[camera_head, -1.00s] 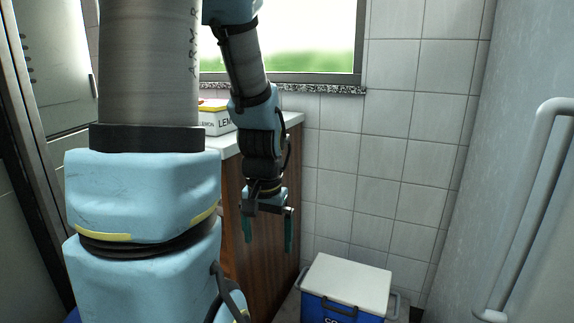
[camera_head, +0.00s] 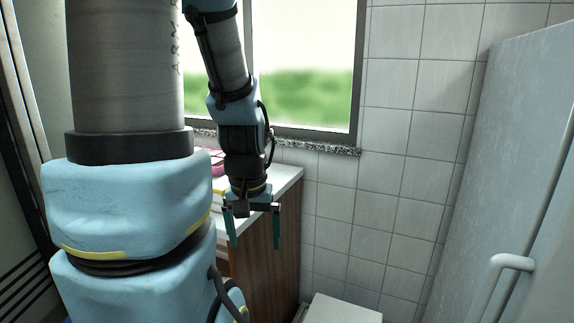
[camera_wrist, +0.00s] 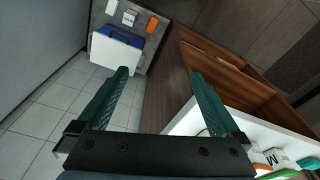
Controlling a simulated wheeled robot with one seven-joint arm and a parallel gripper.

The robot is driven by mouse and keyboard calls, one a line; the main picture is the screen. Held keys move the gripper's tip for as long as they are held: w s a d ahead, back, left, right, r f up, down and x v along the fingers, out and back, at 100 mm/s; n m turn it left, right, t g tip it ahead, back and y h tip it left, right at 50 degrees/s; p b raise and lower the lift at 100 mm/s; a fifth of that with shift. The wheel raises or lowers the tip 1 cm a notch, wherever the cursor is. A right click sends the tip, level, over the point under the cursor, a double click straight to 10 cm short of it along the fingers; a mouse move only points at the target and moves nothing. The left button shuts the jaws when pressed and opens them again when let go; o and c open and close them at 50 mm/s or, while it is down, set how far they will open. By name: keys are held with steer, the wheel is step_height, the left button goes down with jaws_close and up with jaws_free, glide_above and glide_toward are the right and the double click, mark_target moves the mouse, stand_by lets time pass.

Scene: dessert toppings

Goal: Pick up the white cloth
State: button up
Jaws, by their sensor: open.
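I cannot make out a white cloth for certain in either view. My gripper (camera_head: 256,246) hangs with its two green fingers pointing down, in front of the wooden counter side. In the wrist view my gripper (camera_wrist: 160,75) is open and nothing is between the fingers. That view looks down past the counter to the floor.
A white-lidded cooler (camera_head: 343,311) stands on the floor by the tiled wall; it also shows in the wrist view (camera_wrist: 115,52). Small white and orange items (camera_wrist: 152,25) lie beyond it. The white countertop (camera_head: 283,182) holds boxes. A pale door-like panel (camera_head: 500,150) stands at right.

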step_height(320, 180, up, 4)
steer(key=shift+f+p, duration=0.1)
steer(key=shift+p, duration=0.95)
steer(key=w+d+f+m+b, duration=0.1)
steer(key=d+f+b, duration=0.85)
steer(key=f, duration=0.65)
steer(key=w+d+f+m+g+b, duration=0.15)
steer(key=d+f+b, duration=0.45)
steer(key=f+b, duration=0.8)
steer(key=w+d+f+m+b, duration=0.15)
steer(key=d+f+b, duration=0.65)
steer(key=f, duration=1.1)
steer(key=shift+m, duration=0.5)
steer(key=s+d+f+b, duration=0.1)
steer(key=d+f+b, duration=0.1)
steer(key=f+b, duration=0.2)
steer(key=s+d+f+b, duration=0.1)
steer(key=f+b, duration=0.3)
steer(key=f, duration=0.6)
steer(key=s+d+f+b, duration=0.1)
steer(key=d+f+b, duration=0.2)
steer(key=f, duration=0.5)
steer(key=shift+s+b, duration=0.2)
steer(key=shift+b, duration=0.6)
steer(key=f+b, duration=0.3)
steer(key=f, duration=0.2)
steer(key=shift+s+f, duration=0.1)
steer(key=shift+s, duration=0.1)
